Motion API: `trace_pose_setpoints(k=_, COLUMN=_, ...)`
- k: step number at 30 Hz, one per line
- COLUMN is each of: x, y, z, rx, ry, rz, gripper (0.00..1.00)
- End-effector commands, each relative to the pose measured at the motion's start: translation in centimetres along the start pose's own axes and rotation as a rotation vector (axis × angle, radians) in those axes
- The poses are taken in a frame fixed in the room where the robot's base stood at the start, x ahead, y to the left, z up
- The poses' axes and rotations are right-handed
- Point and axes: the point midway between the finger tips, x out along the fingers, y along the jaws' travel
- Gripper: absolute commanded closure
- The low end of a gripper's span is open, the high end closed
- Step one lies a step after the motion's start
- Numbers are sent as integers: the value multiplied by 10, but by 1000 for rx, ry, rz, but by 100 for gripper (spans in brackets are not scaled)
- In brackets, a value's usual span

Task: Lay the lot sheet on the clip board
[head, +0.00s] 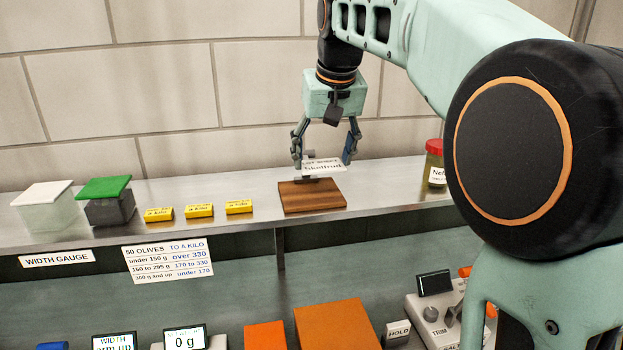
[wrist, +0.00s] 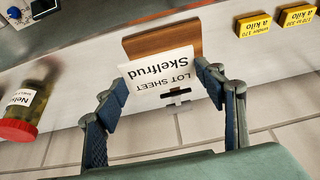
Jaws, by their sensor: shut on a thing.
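The clip board (head: 313,198) is a brown wooden board on the steel shelf. The sheet is over its back part, and in the wrist view the sheet covers much of the board (wrist: 150,43). A small dark metal piece (wrist: 177,97) shows beside the sheet's near edge. I cannot tell whether the sheet touches the board.
Several yellow blocks (head: 199,211) and two lidded boxes, green-topped (head: 104,188) and white-topped (head: 47,194), stand left on the shelf. A red-lidded jar (head: 435,163) stands to the right. The tiled wall (head: 180,90) is close behind. Scales and orange blocks (head: 337,325) are below.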

Motion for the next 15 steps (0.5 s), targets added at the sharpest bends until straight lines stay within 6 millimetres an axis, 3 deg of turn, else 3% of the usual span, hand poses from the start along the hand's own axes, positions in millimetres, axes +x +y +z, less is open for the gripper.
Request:
trace_pose_setpoints(k=4, x=34, y=-6, z=-7, rx=-1, ry=-7, rz=-1, gripper=58)
trace_pose_setpoints(k=15, x=76, y=-11, z=-13, rx=0, ry=-6, rz=1, gripper=58)
